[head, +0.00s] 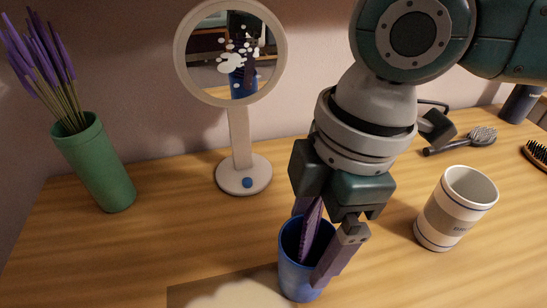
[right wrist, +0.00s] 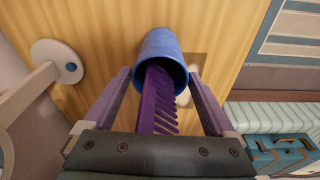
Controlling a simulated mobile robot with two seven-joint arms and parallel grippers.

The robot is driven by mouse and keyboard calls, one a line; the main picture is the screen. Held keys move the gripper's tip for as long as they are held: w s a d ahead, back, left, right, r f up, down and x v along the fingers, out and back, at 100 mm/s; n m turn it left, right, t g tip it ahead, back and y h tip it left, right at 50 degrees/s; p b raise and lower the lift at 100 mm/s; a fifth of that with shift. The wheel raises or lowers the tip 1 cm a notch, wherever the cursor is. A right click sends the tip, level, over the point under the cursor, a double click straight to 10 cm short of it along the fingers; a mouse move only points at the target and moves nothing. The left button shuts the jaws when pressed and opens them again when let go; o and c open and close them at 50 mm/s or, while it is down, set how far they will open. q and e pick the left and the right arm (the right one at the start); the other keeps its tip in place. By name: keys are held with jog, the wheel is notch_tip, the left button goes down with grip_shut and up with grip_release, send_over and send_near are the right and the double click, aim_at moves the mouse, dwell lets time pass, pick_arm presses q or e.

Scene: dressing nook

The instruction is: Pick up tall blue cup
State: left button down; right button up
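The tall blue cup (head: 298,276) stands upright on the wooden table, with a purple comb (head: 311,227) sticking up out of it. My right gripper (head: 327,240) is above the cup, pointing down. In the right wrist view the blue cup (right wrist: 160,48) lies between the two spread fingers of my gripper (right wrist: 159,78), with the purple comb (right wrist: 154,103) between them too. The fingertips are beside the cup's rim; no firm contact shows. One finger partly hides the cup's right side in the head view. My left gripper is not in view.
A white striped mug (head: 440,222) stands to the right of the cup. A round mirror on a stand (head: 240,174) is behind it. A green vase (head: 98,167) with purple stems is at the left.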

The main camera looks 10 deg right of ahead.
grip_shut()
dwell(0.5)
jog(key=shift+r, duration=0.1)
